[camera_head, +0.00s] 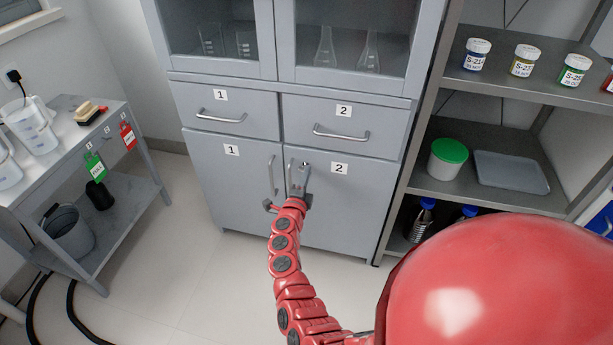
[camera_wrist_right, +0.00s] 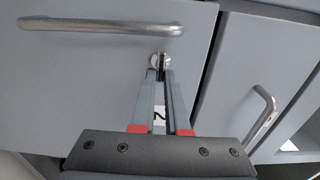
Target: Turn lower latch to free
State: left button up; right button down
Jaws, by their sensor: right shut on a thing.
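The lower latch (camera_wrist_right: 161,61) is a small round metal piece with a thin upright tab on the grey lower cabinet door marked 2 (camera_head: 345,215). In the head view the latch (camera_head: 305,166) shows small, just above my gripper. My right gripper (camera_head: 302,178) reaches to the door beside its vertical handle. In the wrist view my right gripper (camera_wrist_right: 163,74) has its fingertips closed around the latch tab, and the fingers partly hide the latch and the number label. My left gripper is not in view.
The lower door marked 1 (camera_head: 228,185) and its vertical handle (camera_head: 272,175) are close on the left. Drawers with bar handles (camera_head: 341,133) sit above. A shelf with jars (camera_head: 477,54) stands right; a side table (camera_head: 75,105) stands left. The floor between is clear.

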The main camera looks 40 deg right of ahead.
jog(key=c, duration=0.9)
grip_release()
jog(key=shift+a, duration=0.1)
jog(key=p+v, duration=0.2)
jog(key=v, duration=1.5)
jog(key=shift+s, duration=0.15)
